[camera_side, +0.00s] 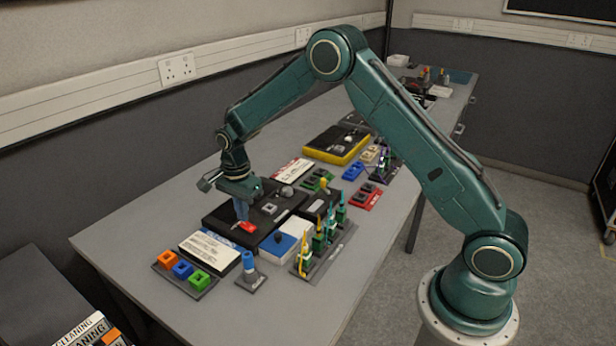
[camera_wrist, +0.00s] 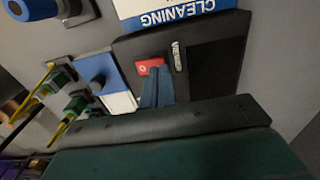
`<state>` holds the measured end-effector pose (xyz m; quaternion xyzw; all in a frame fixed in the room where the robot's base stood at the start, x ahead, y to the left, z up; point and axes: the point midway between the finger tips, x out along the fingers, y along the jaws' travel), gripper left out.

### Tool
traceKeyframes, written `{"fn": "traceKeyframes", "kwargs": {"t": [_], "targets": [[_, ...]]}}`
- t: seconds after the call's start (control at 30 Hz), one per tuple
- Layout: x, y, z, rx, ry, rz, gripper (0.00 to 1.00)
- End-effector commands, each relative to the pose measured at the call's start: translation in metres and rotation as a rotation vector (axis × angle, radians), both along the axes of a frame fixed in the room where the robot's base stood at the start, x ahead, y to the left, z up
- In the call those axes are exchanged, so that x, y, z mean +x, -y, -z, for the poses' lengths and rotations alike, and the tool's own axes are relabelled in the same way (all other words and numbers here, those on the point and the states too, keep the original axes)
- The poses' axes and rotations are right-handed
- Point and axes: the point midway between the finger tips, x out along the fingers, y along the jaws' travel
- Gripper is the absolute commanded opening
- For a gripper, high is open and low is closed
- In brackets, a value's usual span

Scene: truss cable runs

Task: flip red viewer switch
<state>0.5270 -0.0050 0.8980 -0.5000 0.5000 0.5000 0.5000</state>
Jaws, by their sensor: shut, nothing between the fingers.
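The red switch (camera_side: 247,227) sits on the front edge of a black panel box (camera_side: 215,217) on the table. It also shows in the wrist view (camera_wrist: 148,65) as a red rocker with a small white ring mark. My gripper (camera_side: 242,213) points down at the switch, with its blue-grey fingers shut and empty. In the wrist view the fingertips (camera_wrist: 157,82) are just at the lower edge of the red switch and hide part of it. I cannot tell whether they touch it.
A blue and white box (camera_side: 277,245) with a dark knob stands beside the panel. A white labelled box (camera_side: 207,249) and a tray of coloured blocks (camera_side: 183,270) are in front. Upright coloured connectors (camera_side: 318,243) with yellow cables stand to the right. Bare table lies at the front right.

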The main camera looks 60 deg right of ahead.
Motion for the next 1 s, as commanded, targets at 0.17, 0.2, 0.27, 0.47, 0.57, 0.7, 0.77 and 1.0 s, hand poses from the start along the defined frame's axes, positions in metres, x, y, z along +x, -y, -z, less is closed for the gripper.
{"fn": "traceKeyframes", "kwargs": {"t": [0.17, 0.2, 0.27, 0.47, 0.57, 0.7, 0.77, 1.0], "targets": [[0.000, 0.000, 0.002, 0.000, -0.001, 0.000, 0.00], [0.000, 0.000, 0.003, 0.000, -0.001, 0.000, 0.00], [0.000, 0.000, 0.003, 0.000, -0.001, 0.000, 0.00], [0.000, 0.000, 0.005, 0.000, 0.000, 0.000, 0.00], [0.000, 0.000, 0.006, 0.000, 0.000, 0.000, 0.00], [0.000, 0.000, 0.008, 0.000, 0.000, 0.000, 0.00], [0.000, 0.000, 0.009, 0.000, -0.001, 0.000, 0.00], [0.000, 0.000, 0.011, 0.000, -0.001, 0.000, 0.00]]}}
